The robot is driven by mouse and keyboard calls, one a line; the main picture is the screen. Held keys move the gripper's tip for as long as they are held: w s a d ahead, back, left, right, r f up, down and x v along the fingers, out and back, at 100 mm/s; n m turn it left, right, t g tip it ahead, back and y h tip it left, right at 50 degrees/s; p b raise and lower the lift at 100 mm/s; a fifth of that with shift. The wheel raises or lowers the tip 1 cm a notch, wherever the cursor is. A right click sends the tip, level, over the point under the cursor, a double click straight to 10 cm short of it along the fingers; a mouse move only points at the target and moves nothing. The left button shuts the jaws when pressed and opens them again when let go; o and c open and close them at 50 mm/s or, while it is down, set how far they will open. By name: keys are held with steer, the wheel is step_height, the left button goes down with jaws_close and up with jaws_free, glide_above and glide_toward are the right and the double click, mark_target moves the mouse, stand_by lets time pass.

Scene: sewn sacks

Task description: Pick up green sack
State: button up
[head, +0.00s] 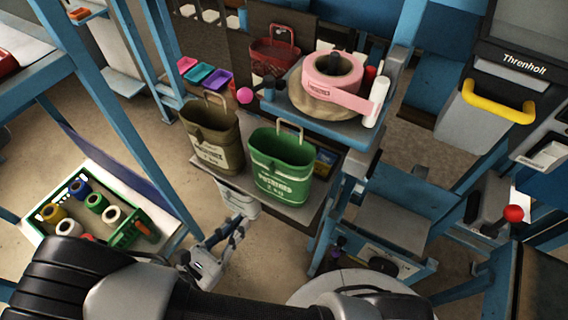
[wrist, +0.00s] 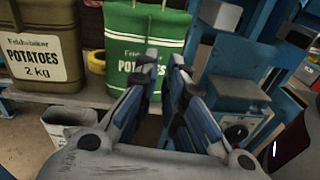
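The green sack (head: 281,165) stands upright on a small shelf, with a pale loop handle on top and white potato lettering on its front. In the wrist view the green sack (wrist: 143,40) is straight ahead, its lower part partly behind the fingers. My gripper (head: 232,228) is below and to the left of it in the head view. In the wrist view my gripper (wrist: 166,62) has its two fingers apart with a gap between them. It is empty and does not appear to touch the sack.
A brown sack (head: 213,136) stands close left of the green one on the shelf (head: 308,207). A pink tape roll (head: 333,77) lies on a raised stand behind. A pale bin (wrist: 72,124) is below the shelf. A green crate (head: 125,235) with spools is at left.

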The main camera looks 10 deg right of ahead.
steer(key=a+f+n+t+y, duration=0.1)
steer(key=f+n+t, duration=0.1)
steer(key=b, duration=0.3)
glide_above(268, 178)
steer(key=s, duration=0.4)
steer(key=shift+w, duration=0.15)
steer(key=shift+c, duration=0.2)
jaws_close()
steer(key=shift+p, duration=0.3)
